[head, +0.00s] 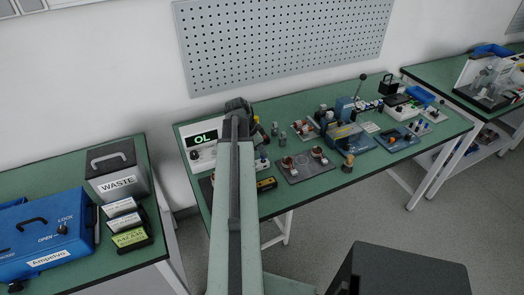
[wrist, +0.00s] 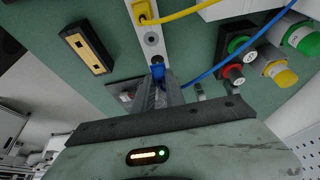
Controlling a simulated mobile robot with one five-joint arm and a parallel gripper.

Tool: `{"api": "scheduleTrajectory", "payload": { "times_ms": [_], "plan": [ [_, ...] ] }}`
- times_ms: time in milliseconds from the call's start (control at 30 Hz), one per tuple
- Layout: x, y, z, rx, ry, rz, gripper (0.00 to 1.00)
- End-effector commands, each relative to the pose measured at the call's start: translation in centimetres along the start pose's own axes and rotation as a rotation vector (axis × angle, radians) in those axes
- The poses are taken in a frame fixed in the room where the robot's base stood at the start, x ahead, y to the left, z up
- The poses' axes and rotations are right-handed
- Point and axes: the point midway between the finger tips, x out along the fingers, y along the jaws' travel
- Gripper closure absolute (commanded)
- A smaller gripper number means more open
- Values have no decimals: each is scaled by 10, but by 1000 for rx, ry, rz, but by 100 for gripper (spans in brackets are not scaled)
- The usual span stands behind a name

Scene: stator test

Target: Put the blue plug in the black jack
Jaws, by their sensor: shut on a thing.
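The blue plug (wrist: 157,72) shows in the wrist view between the fingertips of my gripper (wrist: 163,88), which is shut on it. A blue cable (wrist: 230,55) runs up to the right from near the plug. The plug is over or beside the lower end of a pale strip (wrist: 153,50). The strip has a round socket with a dark centre (wrist: 152,38) just above the plug; I cannot tell whether this is the black jack, or whether the plug touches the strip. In the head view my arm covers the plug and the jack.
A yellow plug (wrist: 146,12) with a yellow cable sits at the strip's upper end. Red, green and yellow knobs (wrist: 282,73) stand to the right. A black and yellow block (wrist: 86,48) lies left. A meter reading OL (head: 203,140) stands beside my arm.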

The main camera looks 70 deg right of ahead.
Motion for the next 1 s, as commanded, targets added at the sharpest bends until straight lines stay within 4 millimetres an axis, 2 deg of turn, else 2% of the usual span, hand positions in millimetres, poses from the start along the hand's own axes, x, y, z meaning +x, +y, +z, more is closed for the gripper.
{"api": "scheduleTrajectory", "payload": {
  "times_ms": [1000],
  "plan": [
    [10, 0, 5, -1, 0, -1, 100]
  ]
}}
